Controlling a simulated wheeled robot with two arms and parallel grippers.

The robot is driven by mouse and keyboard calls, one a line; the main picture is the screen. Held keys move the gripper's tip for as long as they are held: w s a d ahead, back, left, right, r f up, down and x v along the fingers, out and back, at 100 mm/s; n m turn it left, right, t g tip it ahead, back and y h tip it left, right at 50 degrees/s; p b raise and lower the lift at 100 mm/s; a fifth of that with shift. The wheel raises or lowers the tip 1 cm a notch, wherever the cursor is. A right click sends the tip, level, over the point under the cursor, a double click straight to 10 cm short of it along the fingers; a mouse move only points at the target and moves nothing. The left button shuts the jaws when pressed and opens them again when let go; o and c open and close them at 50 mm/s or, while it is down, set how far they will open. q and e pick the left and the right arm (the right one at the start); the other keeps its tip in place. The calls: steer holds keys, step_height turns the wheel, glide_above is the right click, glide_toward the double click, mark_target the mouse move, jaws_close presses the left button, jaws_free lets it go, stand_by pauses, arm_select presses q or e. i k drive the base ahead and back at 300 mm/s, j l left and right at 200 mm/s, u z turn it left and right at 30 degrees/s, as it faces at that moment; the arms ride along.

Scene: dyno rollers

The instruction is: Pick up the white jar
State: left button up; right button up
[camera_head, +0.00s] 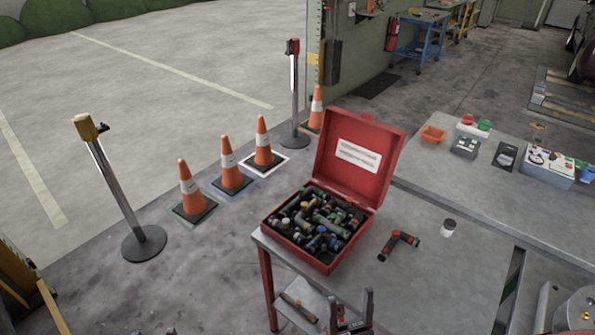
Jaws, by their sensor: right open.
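The white jar (448,228) is a small white cylinder with a dark top. My right gripper (351,298) shows at the bottom middle of the head view, by the table's front edge. Its two dark fingers are apart with nothing between them. It is left of and nearer than the jar, well clear of it. I cannot make out my left gripper.
An open red case (357,157) full of pipe fittings stands at the table's left corner. An orange bin (433,134) and several small items lie farther back. Traffic cones (229,165) and posts stand on the floor at left. The tabletop around the jar is clear.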

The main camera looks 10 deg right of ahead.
mark_target(449, 224)
steer(key=i+l+z, duration=0.1)
steer(key=z, duration=0.6)
steer(key=k+z, duration=0.1)
steer(key=z, duration=0.7)
